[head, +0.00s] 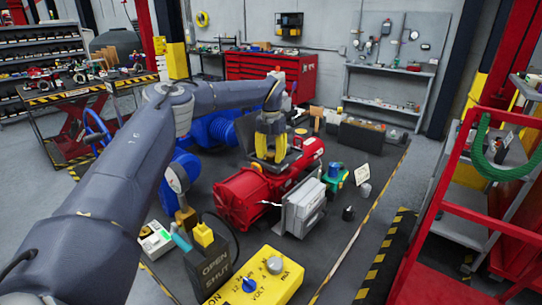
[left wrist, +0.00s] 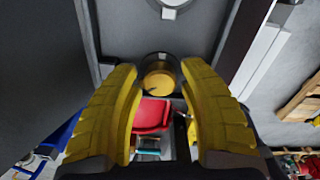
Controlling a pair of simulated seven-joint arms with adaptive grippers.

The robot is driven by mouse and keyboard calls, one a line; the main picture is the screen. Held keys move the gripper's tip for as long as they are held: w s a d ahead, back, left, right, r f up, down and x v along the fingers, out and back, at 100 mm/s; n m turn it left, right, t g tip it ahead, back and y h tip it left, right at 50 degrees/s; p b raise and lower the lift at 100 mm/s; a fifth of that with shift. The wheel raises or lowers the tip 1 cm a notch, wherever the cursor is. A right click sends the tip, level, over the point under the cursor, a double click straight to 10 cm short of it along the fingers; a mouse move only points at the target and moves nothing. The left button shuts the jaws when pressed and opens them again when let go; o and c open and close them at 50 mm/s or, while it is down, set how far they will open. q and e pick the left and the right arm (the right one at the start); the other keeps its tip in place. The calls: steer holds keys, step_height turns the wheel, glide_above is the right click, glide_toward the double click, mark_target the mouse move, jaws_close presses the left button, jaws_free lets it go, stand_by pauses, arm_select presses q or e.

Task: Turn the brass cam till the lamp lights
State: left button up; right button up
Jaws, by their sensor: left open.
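My left gripper (head: 268,158) is open above the red valve actuator (head: 240,197) in the head view, fingers pointing down. In the left wrist view, a round brass-coloured piece (left wrist: 159,78), which looks like the brass cam, sits in a dark ring between the spread fingers of the left gripper (left wrist: 160,68). No contact with the fingers shows. In the head view my gripper hides the cam. A grey switch box (head: 302,206) stands at the actuator's front right. I cannot make out a lit lamp. My right gripper is not in view.
A green and blue part (head: 332,173), a white card (head: 362,175) and small dark cylinder (head: 348,213) lie right. Blue machinery (head: 207,132) is behind my arm.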

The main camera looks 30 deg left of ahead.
arm_select(q)
steer(key=shift+c, duration=0.5)
jaws_close()
steer(key=shift+m, duration=0.3)
steer(key=m, duration=0.5)
steer(key=shift+m, duration=0.7)
steer(key=shift+o, duration=0.5)
jaws_free()
steer(key=shift+r, duration=0.15)
